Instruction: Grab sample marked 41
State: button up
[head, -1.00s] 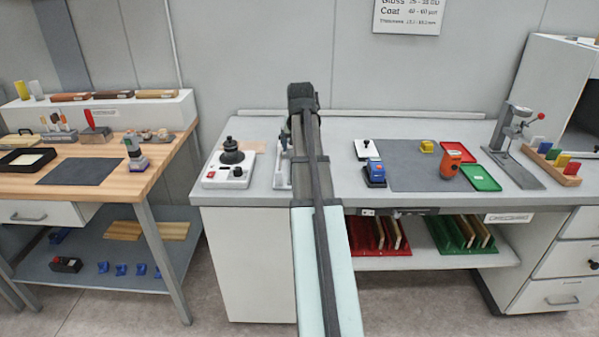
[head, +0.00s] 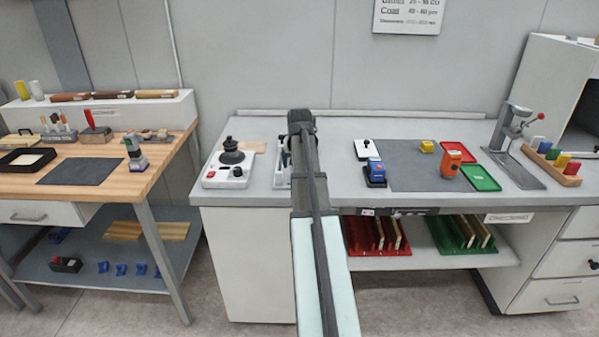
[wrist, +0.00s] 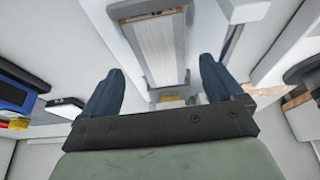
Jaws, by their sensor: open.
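No number 41 can be read on anything in these frames. In the head view, wooden-edged panels stand in a red rack (head: 358,249) and a green rack (head: 451,246) on the shelf under the bench; any marks on them are too small to read. My gripper (wrist: 161,66) shows in the wrist view with its two dark blue fingers spread apart and nothing between them. Beyond the fingers is a grey-framed, pale ribbed object (wrist: 158,48) that I cannot identify. In the head view my arm hides the gripper.
The grey bench (head: 450,130) carries a white device with a black knob (head: 230,165), a blue instrument (head: 375,172), an orange instrument (head: 455,160), a green tray (head: 481,179) and a press stand (head: 512,130). A wooden table (head: 150,175) stands left.

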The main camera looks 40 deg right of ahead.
jog(key=x, duration=0.3)
jog(key=shift+w+d+f, duration=0.1)
jog(key=shift+w, duration=0.1)
jog(key=c, duration=1.2)
